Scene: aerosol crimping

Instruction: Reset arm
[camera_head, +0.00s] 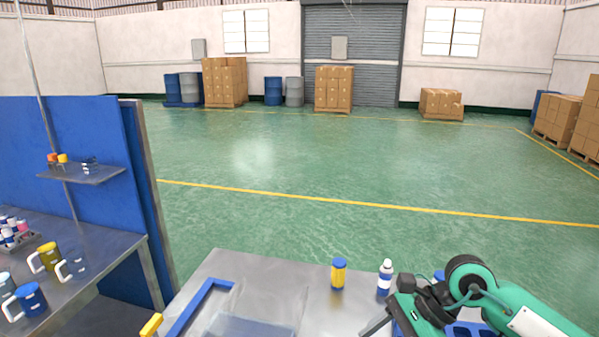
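My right arm comes in from the lower right in green and black. Its gripper (382,324) is at the bottom edge, low over the metal table (318,312). The fingers are partly cut off, so I cannot tell whether they are open or shut. A yellow can with a blue cap (338,274) stands upright on the table, left of and apart from the gripper. A white bottle with a blue band (385,278) stands just behind the gripper. My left gripper is not in view.
A blue frame (200,306) and a clear sheet lie at the table's left, beside a yellow piece (150,326). Blue parts are partly hidden by my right arm. A left bench (95,262) holds mugs, with a blue partition (90,140) behind.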

